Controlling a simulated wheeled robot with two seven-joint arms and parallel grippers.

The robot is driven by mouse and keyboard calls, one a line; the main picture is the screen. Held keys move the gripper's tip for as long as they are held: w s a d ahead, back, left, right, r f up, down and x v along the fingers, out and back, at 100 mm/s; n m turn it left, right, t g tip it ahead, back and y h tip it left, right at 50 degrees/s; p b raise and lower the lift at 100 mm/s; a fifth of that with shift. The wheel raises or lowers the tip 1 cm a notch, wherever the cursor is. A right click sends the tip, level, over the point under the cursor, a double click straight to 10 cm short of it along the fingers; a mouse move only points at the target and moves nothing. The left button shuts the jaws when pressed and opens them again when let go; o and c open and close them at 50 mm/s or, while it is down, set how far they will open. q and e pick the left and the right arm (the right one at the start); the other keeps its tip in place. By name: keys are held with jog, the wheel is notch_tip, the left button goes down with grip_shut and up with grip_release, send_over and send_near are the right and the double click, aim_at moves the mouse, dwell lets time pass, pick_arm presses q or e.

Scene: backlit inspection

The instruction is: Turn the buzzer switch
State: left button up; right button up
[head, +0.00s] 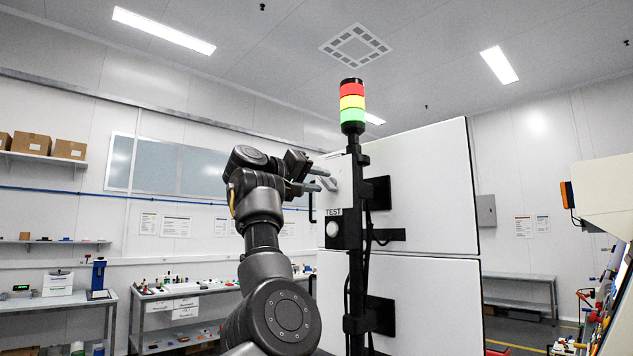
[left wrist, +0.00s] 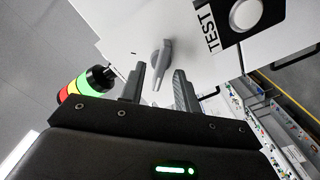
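The buzzer switch (left wrist: 161,60) is a grey rotary knob with a long handle on a white panel. In the left wrist view its handle points down toward my gripper, tilted slightly. My left gripper (left wrist: 159,72) is open, with one dark finger on each side of the handle. Gaps show between the handle and both fingers, so I see no clear contact. In the head view my left gripper (head: 322,178) reaches the left edge of the white cabinet (head: 430,190), and its fingers make the knob hard to make out. My right gripper is not in view.
A box labelled TEST with a round white button (head: 332,228) sits below the gripper; the button also shows in the left wrist view (left wrist: 245,14). A dark pole (head: 355,260) carries a lit red, yellow and green signal tower (head: 352,101) close to my arm. Benches stand behind.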

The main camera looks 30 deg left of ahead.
pick_arm(q)
jog(key=shift+s+a+f+b, duration=0.1)
jog(key=shift+s+f+b, duration=0.1)
jog(key=shift+s+b, duration=0.25)
jog(key=b+v, duration=0.4)
jog(key=v, duration=0.6)
jog(key=shift+b, duration=0.4)
jog(key=shift+w, duration=0.15)
